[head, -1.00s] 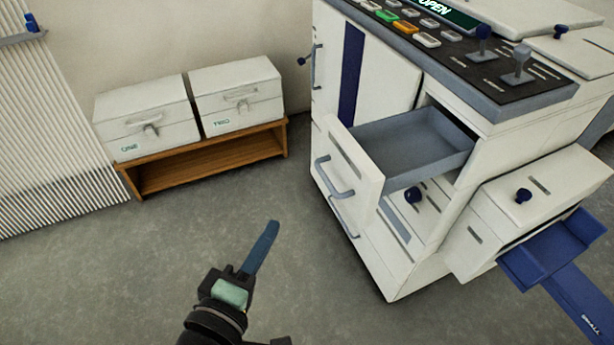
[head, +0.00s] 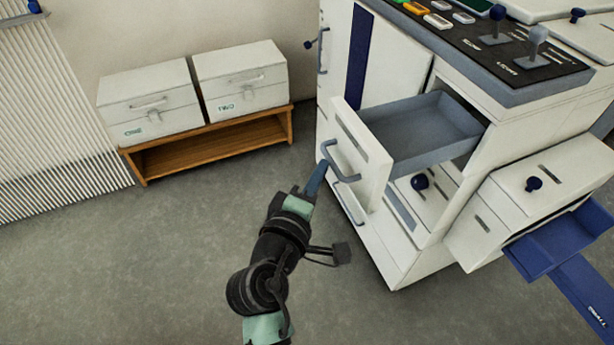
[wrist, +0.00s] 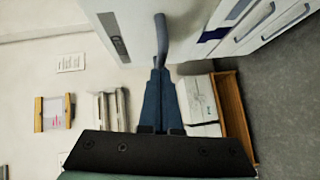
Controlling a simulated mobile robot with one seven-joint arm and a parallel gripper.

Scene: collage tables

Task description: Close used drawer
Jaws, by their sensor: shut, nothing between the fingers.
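The used drawer (head: 368,153) is pulled out of the white machine (head: 440,215), and its grey inside looks empty. Its front has a curved grey handle (head: 340,163). My gripper (head: 318,178) is shut with nothing in it, its blue fingertips right at the left of the handle. In the wrist view my shut fingers (wrist: 160,85) point at the handle (wrist: 161,40), with the white drawer front (wrist: 125,35) beside it. I cannot tell whether the fingertips touch the handle.
A lower handle (head: 347,205) sits just under the open drawer. Two white boxes (head: 150,102) stand on a wooden bench (head: 210,148) at the left. A blue tray (head: 560,240) juts out at the right. The grey floor (head: 110,260) between is clear.

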